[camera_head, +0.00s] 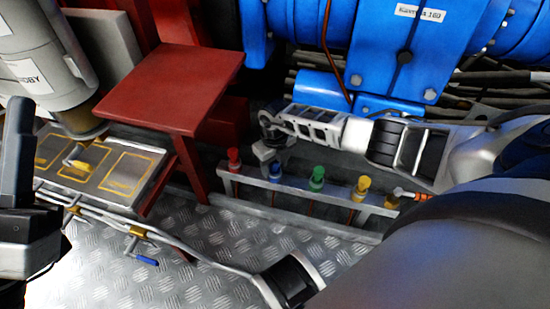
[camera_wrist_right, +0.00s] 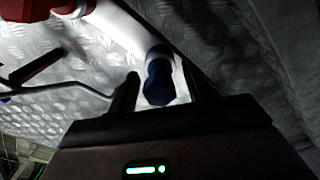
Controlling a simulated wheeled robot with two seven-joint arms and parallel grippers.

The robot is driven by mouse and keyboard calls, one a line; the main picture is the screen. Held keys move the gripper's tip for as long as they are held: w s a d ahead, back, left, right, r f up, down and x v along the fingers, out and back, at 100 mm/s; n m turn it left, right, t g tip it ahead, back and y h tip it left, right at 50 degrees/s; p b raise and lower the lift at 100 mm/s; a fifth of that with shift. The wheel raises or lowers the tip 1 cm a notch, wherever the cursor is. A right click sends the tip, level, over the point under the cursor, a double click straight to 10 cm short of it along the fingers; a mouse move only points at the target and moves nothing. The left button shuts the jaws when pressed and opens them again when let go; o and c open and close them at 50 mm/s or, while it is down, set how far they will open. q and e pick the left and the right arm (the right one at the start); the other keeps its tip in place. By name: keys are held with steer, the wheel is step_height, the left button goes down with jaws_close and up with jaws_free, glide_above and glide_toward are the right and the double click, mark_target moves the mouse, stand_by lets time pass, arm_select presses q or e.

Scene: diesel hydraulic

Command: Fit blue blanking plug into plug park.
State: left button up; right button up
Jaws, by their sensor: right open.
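The blue blanking plug (camera_wrist_right: 158,82) sits at the pale rail and shows between the fingers of my right gripper (camera_wrist_right: 160,92) in the right wrist view. The fingers are open, one on each side of the plug, and contact cannot be seen. In the head view my right gripper (camera_head: 266,148) is over the rail (camera_head: 335,194), between a red plug (camera_head: 234,160) and a green plug (camera_head: 316,178). It mostly hides the blue plug (camera_head: 276,171). A dark part of my left arm shows at the left edge; its finger opening is unclear. I cannot tell which fixture is the plug park.
A yellow plug (camera_head: 362,187) stands farther right on the rail. A red stool-like platform (camera_head: 172,88) rises left of my right gripper. A panel with yellow outlines (camera_head: 123,172) and a pipe with a blue-handled lever (camera_head: 145,261) lie left. Blue machinery (camera_head: 385,50) stands behind.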

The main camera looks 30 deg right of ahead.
steer(key=c, duration=1)
steer(key=shift+r, duration=0.25)
steer(key=shift+r+p, duration=1.6)
steer(key=shift+p, duration=0.15)
step_height(320, 180, up, 4)
steer(key=p, duration=0.4)
steer(key=shift+r, duration=0.15)
